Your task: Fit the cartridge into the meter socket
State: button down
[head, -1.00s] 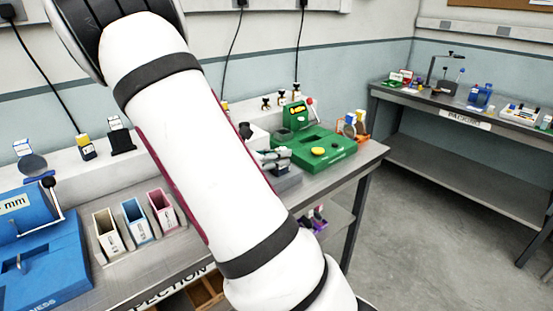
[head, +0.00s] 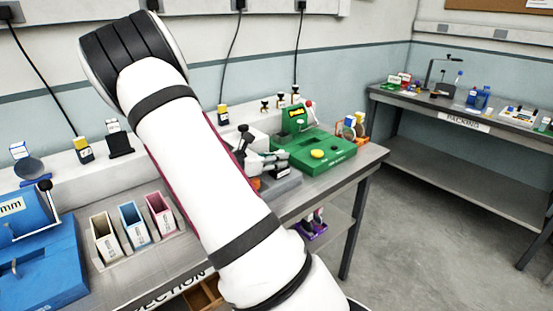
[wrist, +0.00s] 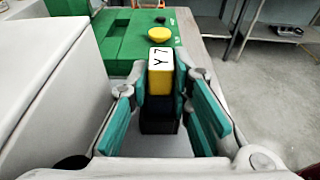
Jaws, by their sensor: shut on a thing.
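The cartridge (wrist: 160,78) is a yellow block with a white top marked "Y 7" and a dark lower part. It stands between the teal pads of my gripper (wrist: 162,103) in the wrist view. My gripper is shut on it. In the head view my gripper (head: 272,163) is partly behind my arm, over a grey base (head: 284,187) on the bench. I cannot tell whether the cartridge touches anything below. The meter socket is not clearly visible in either view.
A green fixture (head: 335,150) with a yellow disc (head: 317,154) stands right of my gripper. A white housing (wrist: 50,75) is close on the left in the wrist view. Three coloured bins (head: 132,222) and a blue gauge (head: 40,250) stand at left.

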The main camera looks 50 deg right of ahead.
jog(key=c, duration=1.5)
grip_release()
jog(key=shift+o, duration=0.2)
jog(key=v, duration=1.1)
jog(key=shift+w+a+r, duration=0.1)
jog(key=shift+a+r, duration=0.15)
jog(key=shift+a, duration=0.1)
jog(key=s+a+r+m+t+y, duration=0.3)
jog(key=s+a+m+y, duration=0.4)
jog(key=s+a, duration=0.4)
jog(key=s+a+r+m+t+y, duration=0.3)
jog(key=s+a+r+m+y, duration=0.2)
jog(key=s+a, duration=0.7)
jog(key=a+m+y, duration=0.2)
jog(key=a+m, duration=0.1)
jog(key=a, duration=0.3)
jog(key=shift+s+t+y, duration=0.25)
jog(key=shift+t+y, duration=0.05)
jog(key=shift+y, duration=0.1)
jog(key=shift+r, duration=0.25)
